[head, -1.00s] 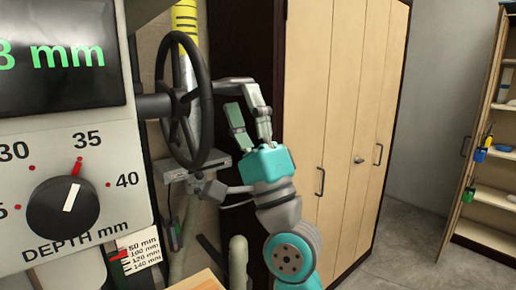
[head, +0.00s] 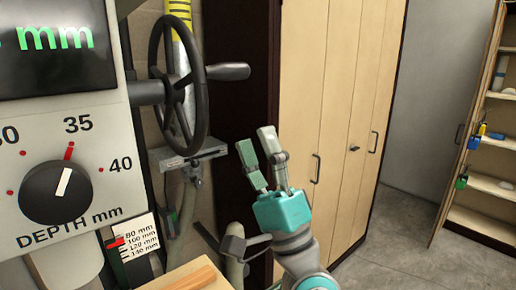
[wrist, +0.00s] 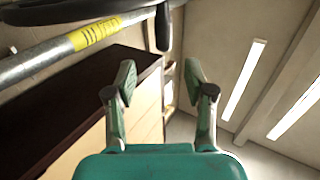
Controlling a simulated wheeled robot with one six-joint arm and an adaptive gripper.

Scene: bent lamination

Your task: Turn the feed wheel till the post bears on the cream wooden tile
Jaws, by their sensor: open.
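The feed wheel (head: 203,98) is a black handwheel at the left of the head view, standing nearly edge-on. Its dark crank handle (head: 228,72) sticks out to the right. My gripper (head: 256,140) is open and empty, below and right of the handle and apart from it. In the wrist view my gripper (wrist: 160,72) has both fingers spread, with a dark handle (wrist: 163,26) above them at the top edge. Pale wood (head: 176,278) shows at the bottom of the head view; I cannot tell whether it is the cream tile. I cannot make out the post's contact.
A grey machine panel (head: 110,150) with a depth dial (head: 56,192) and a green mm display (head: 50,40) fills the left. A tall wooden cabinet (head: 335,100) stands behind my gripper. An open shelf unit (head: 490,150) is at far right. Grey floor (head: 400,260) lies clear between.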

